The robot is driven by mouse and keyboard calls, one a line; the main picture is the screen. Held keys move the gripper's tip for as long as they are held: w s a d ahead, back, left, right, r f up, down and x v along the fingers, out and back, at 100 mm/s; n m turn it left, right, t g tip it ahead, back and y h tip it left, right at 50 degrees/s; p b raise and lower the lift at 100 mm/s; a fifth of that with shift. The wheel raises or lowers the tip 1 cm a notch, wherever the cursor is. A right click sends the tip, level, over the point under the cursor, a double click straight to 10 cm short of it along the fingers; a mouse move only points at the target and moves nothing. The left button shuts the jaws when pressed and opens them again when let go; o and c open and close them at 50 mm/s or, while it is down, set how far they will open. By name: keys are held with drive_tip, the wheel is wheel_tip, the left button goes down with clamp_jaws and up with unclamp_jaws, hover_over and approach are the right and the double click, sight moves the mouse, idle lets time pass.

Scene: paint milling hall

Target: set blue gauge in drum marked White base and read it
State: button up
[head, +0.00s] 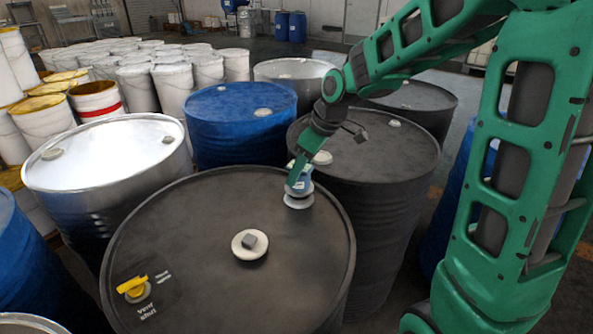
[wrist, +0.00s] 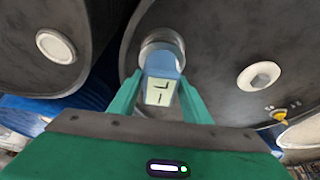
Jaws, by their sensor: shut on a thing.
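My gripper (head: 301,178) is shut on the blue gauge (head: 300,186) at the far right rim of the large black drum (head: 190,230). In the wrist view the gripper (wrist: 160,100) has a finger on each side of the blue gauge (wrist: 163,62). The gauge's pale face (wrist: 160,92) shows dark marks I cannot read surely. The gauge's far end meets a round pale fitting (wrist: 160,45) on the drum lid; I cannot tell how deep it sits. The lid also has a yellow vent lever (head: 132,286) lettered "vent shut". I cannot read "White base" anywhere.
A pale round plug (head: 250,244) with a grey block sits mid-lid. A second black drum (head: 385,155) stands close behind right, a blue drum (head: 235,100) behind, and a silver drum (head: 105,150) at left. White pails (head: 172,85) crowd the back left.

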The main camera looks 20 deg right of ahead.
drive_tip(key=shift+f, duration=0.85)
drive_tip(key=o, duration=1.4)
drive_tip(key=v, duration=1)
drive_tip(key=shift+s+d+r, duration=0.1)
drive_tip(key=shift+r, duration=0.15)
drive_tip(key=s+d+f+m+g+h, duration=0.1)
drive_tip(key=s+d+m, duration=0.3)
drive_tip(key=s, duration=0.5)
drive_tip(key=s+d+f+m+g+h, duration=0.1)
drive_tip(key=s+d+f+m, duration=0.2)
drive_tip(key=s, duration=0.7)
drive_tip(key=s+d+f+m+g, duration=0.1)
drive_tip(key=s+d+f+m, duration=0.2)
drive_tip(key=s+d+m, duration=0.4)
drive_tip(key=shift+s+m+h, duration=0.4)
drive_tip(key=shift+s, duration=0.8)
